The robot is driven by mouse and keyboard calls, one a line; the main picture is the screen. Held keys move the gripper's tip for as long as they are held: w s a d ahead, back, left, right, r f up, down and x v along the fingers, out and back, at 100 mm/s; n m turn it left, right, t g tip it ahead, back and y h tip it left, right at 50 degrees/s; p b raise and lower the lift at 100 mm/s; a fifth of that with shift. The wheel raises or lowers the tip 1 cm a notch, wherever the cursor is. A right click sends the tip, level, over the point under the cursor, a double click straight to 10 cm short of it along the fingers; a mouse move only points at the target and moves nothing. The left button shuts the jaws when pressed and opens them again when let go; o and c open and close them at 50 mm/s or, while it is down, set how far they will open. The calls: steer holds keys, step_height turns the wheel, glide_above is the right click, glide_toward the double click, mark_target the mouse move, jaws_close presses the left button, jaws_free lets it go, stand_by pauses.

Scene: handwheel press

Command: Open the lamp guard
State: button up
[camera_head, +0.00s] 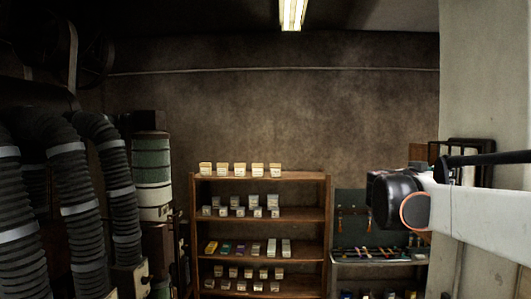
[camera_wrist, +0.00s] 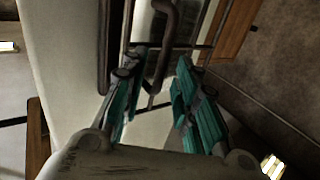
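The lamp guard appears to be the dark barred frame (camera_head: 470,152) on the pale wall at the right in the head view, partly hidden by my arm. In the wrist view its dark bars (camera_wrist: 128,22) run up from the fingers, with a brown curved handle-like bar (camera_wrist: 166,38) among them. My gripper (camera_wrist: 154,72) has teal-padded fingers spread apart. The lower end of the curved bar shows in the gap between them. I cannot tell whether any finger touches it. The gripper itself is not clearly seen in the head view.
The pale wall (camera_head: 485,60) stands close at the right. A wooden shelf (camera_head: 260,178) with several small boxes is at the back, beside a workbench (camera_head: 380,258) with tools. Large ribbed hoses (camera_head: 75,205) fill the left. A ceiling lamp (camera_head: 292,14) is lit.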

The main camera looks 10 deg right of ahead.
jaws_close()
steer(key=shift+a+r, duration=0.1)
steer(key=shift+r, duration=0.05)
stand_by(0.4)
